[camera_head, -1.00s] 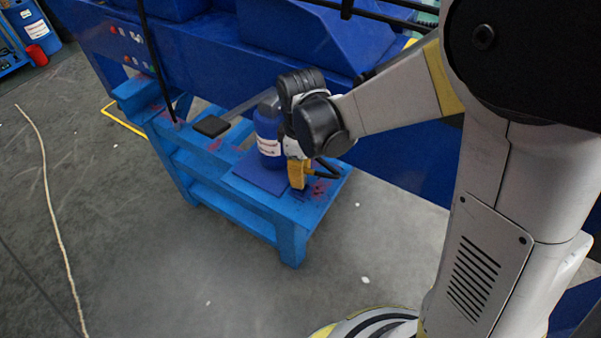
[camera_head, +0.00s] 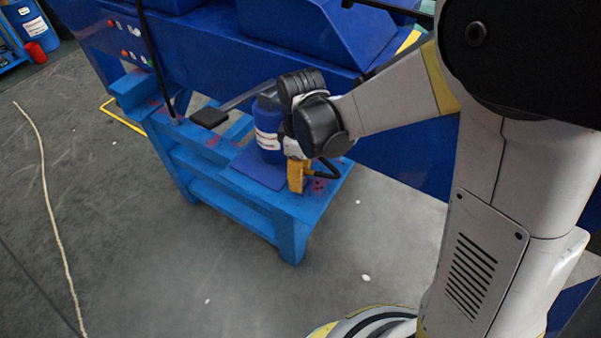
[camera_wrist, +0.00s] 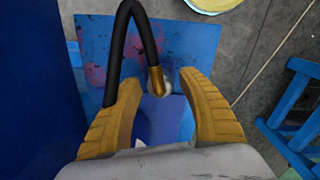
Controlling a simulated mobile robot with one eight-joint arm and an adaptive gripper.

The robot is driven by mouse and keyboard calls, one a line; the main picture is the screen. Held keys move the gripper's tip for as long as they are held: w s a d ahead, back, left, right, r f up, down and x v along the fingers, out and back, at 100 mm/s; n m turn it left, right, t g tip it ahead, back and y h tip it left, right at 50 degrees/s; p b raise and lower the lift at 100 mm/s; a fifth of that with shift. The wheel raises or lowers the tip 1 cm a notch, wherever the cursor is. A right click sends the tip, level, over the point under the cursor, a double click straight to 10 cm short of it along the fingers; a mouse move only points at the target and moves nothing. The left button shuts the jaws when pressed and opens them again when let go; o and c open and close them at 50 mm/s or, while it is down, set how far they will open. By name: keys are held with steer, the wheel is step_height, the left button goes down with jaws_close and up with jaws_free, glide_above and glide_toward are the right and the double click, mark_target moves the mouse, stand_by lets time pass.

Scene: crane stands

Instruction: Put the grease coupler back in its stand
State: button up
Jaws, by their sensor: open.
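The grease coupler looks to be the brass fitting with a pale end (camera_wrist: 157,84) on a looped black hose (camera_wrist: 128,30) in the wrist view. My gripper (camera_wrist: 160,80) is open, its yellow fingers on either side of the fitting with gaps showing. In the head view my gripper (camera_head: 297,176) hangs low over the near right end of the blue bench (camera_head: 290,212), and the hose (camera_head: 327,170) shows beside it. My wrist hides the coupler there. I cannot make out its stand, or whether the coupler rests in one.
A blue container with a white label (camera_head: 268,140) stands on a blue plate (camera_head: 255,168) just left of my gripper. A lever with a black pad (camera_head: 209,117) lies farther left. A large blue machine (camera_head: 225,50) rises behind.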

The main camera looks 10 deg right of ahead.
steer(key=shift+r, duration=0.1)
steer(key=shift+r+p, duration=1.95)
steer(key=shift+r, duration=0.5)
step_height(320, 180, up, 12)
steer(key=s+d+r+m+t+b, duration=0.1)
steer(key=s+d+m+t, duration=0.6)
steer(key=s+d+m, duration=0.3)
steer(key=shift+s+d+m, duration=0.4)
steer(key=shift+d+m, duration=1.3)
steer(key=shift+d, duration=0.05)
